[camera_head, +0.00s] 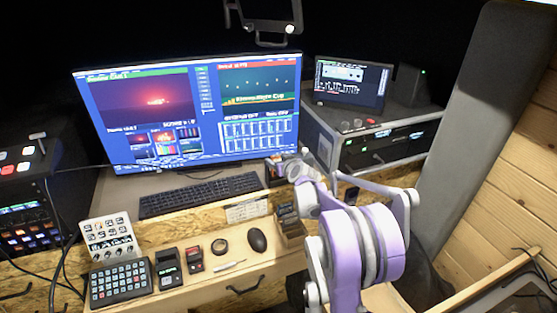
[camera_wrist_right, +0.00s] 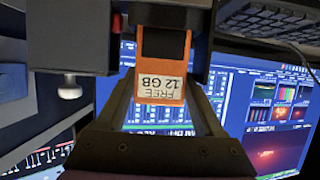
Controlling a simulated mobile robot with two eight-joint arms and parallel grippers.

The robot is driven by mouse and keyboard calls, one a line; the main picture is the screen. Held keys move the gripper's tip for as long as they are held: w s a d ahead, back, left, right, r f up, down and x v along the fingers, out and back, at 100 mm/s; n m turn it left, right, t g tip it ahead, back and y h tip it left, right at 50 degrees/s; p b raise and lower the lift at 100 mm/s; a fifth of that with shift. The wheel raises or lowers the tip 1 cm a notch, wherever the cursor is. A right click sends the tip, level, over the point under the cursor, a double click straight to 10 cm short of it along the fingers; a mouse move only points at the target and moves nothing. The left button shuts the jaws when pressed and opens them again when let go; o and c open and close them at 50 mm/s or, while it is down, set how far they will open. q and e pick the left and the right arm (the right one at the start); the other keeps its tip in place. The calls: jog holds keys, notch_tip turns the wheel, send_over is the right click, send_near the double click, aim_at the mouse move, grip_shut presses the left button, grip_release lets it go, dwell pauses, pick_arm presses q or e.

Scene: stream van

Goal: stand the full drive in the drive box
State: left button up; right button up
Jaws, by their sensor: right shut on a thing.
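My right gripper (camera_head: 281,166) is at the back of the desk, just right of the keyboard. In the right wrist view its fingers are shut on an orange drive (camera_wrist_right: 161,82) with a white label reading "FREE 12 GB". The drive's far end meets a dark part, and I cannot tell whether it touches anything there. A small wooden box (camera_head: 294,242) with several dark drives upright in it stands right of the mouse, in front of the gripper; I take it as the drive box. My left gripper is not in view.
A large monitor (camera_head: 190,110) stands behind the keyboard (camera_head: 200,194). A mouse (camera_head: 257,240), tape roll (camera_head: 220,246), card readers and button pad (camera_head: 121,283) lie on the front ledge. A rack case (camera_head: 375,140) with a small screen stands at right. My right arm hides part of the desk.

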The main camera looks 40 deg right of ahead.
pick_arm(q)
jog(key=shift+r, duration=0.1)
pick_arm(e)
jog(key=shift+r, duration=0.1)
dwell(0.4)
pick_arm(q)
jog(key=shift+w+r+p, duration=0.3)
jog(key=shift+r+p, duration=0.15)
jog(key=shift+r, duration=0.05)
pick_arm(e)
jog(key=shift+r, duration=0.7)
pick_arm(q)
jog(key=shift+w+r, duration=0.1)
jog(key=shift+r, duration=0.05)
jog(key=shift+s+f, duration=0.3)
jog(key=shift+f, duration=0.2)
pick_arm(e)
jog(key=shift+f, duration=0.85)
dwell(0.4)
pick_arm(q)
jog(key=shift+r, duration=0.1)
pick_arm(e)
jog(key=shift+r, duration=0.1)
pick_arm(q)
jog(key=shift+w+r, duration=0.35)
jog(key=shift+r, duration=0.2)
pick_arm(e)
jog(key=shift+r, duration=0.75)
jog(key=shift+w, duration=0.1)
